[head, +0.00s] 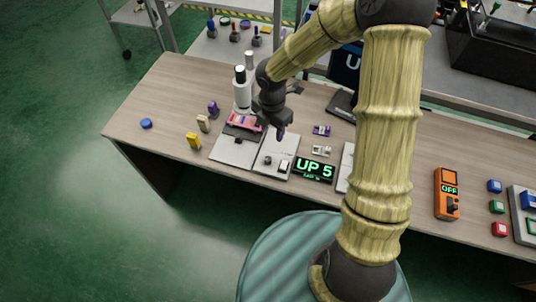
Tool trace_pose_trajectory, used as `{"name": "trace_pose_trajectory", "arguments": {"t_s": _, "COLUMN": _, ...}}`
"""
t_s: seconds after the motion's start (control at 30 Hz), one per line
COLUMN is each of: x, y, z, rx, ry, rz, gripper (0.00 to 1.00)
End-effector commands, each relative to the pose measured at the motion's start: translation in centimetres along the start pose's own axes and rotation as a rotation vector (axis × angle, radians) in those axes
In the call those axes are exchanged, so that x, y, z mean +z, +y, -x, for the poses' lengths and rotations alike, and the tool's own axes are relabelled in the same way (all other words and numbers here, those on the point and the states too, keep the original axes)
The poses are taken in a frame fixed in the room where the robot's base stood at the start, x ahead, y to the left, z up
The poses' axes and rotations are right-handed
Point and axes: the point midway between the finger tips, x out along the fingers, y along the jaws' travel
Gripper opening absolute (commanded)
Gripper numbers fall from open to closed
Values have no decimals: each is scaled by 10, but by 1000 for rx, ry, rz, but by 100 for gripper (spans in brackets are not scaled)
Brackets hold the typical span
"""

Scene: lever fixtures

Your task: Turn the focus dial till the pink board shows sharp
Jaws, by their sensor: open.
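A white microscope-like stand (243,92) rises from a pale base plate (229,154) on the table. The pink board (244,122) lies at its foot; I cannot tell its sharpness. A small dark knob (239,140) sits below the board, and another (267,160) is on the plate to the right (277,148). I cannot tell for certain which is the focus dial. A black display (313,169) reads "UP 5" in green, with a smaller line I cannot read. My gripper (289,110) is open and empty, above and right of the pink board.
Yellow (193,142), beige and purple pieces stand at left, with a blue disc (146,123). An orange box (447,194) reads "OFF". My arm hides the table's middle. The left end is mostly clear.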

Motion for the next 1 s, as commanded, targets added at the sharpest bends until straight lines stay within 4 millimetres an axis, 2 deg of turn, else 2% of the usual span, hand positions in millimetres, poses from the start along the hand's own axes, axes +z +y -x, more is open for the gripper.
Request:
{"name": "trace_pose_trajectory", "arguments": {"t_s": 0.07, "x": -1, "y": 10, "z": -2, "rx": 8, "ry": 8, "rz": 105, "gripper": 44}}
{"name": "trace_pose_trajectory", "arguments": {"t_s": 0.17, "x": -2, "y": 15, "z": -4, "rx": 14, "ry": 9, "rz": 166, "gripper": 44}}
{"name": "trace_pose_trajectory", "arguments": {"t_s": 0.57, "x": -2, "y": 15, "z": -8, "rx": 12, "ry": 8, "rz": 168, "gripper": 44}}
{"name": "trace_pose_trajectory", "arguments": {"t_s": 0.77, "x": -2, "y": 15, "z": -31, "rx": 11, "ry": 9, "rz": 168, "gripper": 44}}
{"name": "trace_pose_trajectory", "arguments": {"t_s": 1.0, "x": -3, "y": 16, "z": -73, "rx": 12, "ry": 9, "rz": 168, "gripper": 44}}
